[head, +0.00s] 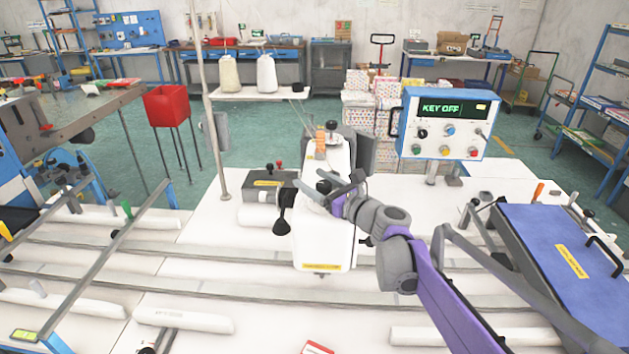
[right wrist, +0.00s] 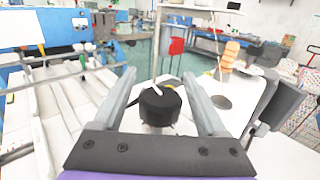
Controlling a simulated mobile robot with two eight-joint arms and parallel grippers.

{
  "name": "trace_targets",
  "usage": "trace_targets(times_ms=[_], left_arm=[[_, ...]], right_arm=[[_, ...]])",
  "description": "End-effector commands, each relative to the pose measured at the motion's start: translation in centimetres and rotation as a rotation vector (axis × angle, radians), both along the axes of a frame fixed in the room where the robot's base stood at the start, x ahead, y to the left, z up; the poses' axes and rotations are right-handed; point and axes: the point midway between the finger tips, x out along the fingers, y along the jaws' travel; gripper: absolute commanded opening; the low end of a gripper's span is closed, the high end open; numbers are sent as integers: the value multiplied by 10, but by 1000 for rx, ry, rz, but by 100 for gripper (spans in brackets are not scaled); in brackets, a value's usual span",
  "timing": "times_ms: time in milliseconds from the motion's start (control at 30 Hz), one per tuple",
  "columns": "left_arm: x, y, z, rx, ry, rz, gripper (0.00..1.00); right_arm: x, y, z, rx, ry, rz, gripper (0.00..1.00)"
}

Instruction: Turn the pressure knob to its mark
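The pressure knob is a black round knob (right wrist: 159,103) with a white pointer line on its top, seen in the right wrist view. In the head view the knob (head: 324,186) sits on top of the white sewing machine head (head: 322,240), partly beside my fingers. My right gripper (head: 331,187) is at the knob. In the right wrist view its fingers (right wrist: 163,88) are spread apart, one on each side of the knob, with a visible gap to it. The knob's mark cannot be made out. My left gripper is not in view.
A blue control box (head: 443,124) reading "KEY OFF" stands to the right behind the machine. An orange part (head: 320,141) rises behind the knob. A thin pole (head: 208,110) and thread cones (head: 266,74) stand farther back. A blue panel (head: 575,255) lies at the right.

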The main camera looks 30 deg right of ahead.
Motion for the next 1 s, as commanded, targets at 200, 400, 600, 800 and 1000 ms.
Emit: trace_targets(times_ms=[200, 400, 600, 800, 1000], left_arm=[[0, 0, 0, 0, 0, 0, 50], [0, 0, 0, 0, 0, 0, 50], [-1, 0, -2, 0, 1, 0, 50], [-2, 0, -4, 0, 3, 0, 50], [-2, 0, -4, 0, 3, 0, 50]], right_arm=[[0, 0, 0, 0, 0, 0, 34], [0, 0, 0, 0, 0, 0, 0], [0, 0, 0, -1, 0, 37, 0], [-1, 3, 0, 0, 0, 123, 0], [-2, 4, 0, 0, 0, 130, 0]])
